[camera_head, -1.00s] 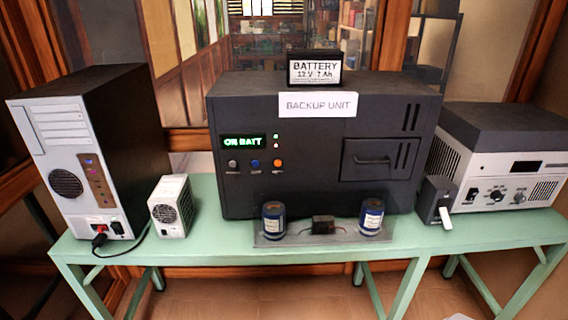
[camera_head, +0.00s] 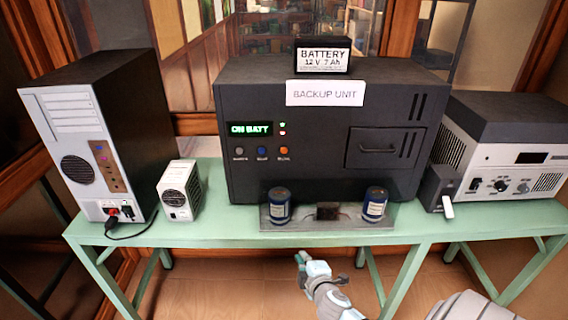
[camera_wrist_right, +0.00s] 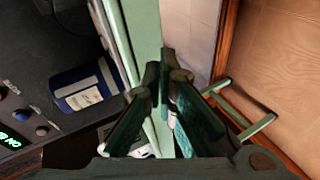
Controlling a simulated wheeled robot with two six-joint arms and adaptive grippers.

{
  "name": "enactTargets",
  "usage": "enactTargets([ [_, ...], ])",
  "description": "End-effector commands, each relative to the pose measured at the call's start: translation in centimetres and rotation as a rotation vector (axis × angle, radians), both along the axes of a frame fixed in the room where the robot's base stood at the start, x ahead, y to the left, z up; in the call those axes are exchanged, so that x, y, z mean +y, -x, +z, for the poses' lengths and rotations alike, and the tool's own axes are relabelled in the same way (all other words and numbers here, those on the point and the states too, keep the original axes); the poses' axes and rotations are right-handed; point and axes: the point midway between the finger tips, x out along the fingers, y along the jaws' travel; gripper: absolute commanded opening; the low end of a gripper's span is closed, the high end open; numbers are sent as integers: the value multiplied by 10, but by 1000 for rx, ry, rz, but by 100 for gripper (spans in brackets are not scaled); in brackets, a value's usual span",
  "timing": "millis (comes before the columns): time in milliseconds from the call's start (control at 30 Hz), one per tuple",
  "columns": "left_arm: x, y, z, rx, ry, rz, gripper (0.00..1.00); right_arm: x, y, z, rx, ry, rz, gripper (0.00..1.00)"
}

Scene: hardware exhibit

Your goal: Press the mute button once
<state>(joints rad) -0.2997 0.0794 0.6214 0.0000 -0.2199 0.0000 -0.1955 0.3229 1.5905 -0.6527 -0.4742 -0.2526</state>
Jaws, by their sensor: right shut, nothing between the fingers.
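The black backup unit (camera_head: 310,175) stands on the green table, its display (camera_head: 250,129) reading "ON BATT" in green. Below the display sit three round buttons in a row: grey (camera_head: 239,152), blue (camera_head: 262,152) and orange (camera_head: 284,151). Their labels are too small to read, so I cannot tell which is mute. My right gripper (camera_head: 302,258) is in front of the table, below its front edge and apart from the buttons. In the right wrist view its fingers (camera_wrist_right: 165,80) are together and empty; the blue button (camera_wrist_right: 42,131) shows at the left. My left gripper is out of view.
Two blue cylinders (camera_head: 278,206) (camera_head: 375,204) and a small dark block stand on a grey plate in front of the unit. A battery (camera_head: 322,60) sits on top. A computer tower (camera_head: 95,150) and small white box (camera_head: 180,192) are left, a grey device (camera_head: 510,165) right.

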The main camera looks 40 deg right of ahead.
Motion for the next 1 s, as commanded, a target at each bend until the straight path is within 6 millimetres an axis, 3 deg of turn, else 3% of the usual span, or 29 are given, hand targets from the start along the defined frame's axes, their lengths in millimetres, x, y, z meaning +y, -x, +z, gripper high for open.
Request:
enactTargets([
  [33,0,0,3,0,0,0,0,-2,-15,31,-47,79,38,0],
  [200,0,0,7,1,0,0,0,-2,-54,129,-196,382,164,0],
  [300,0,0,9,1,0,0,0,4,-68,178,-266,550,220,0],
  [400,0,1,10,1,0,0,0,11,-78,213,-312,701,273,0],
  [567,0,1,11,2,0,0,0,17,-84,238,-343,821,311,0],
  [1000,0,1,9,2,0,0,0,15,-88,239,-345,826,313,0],
])
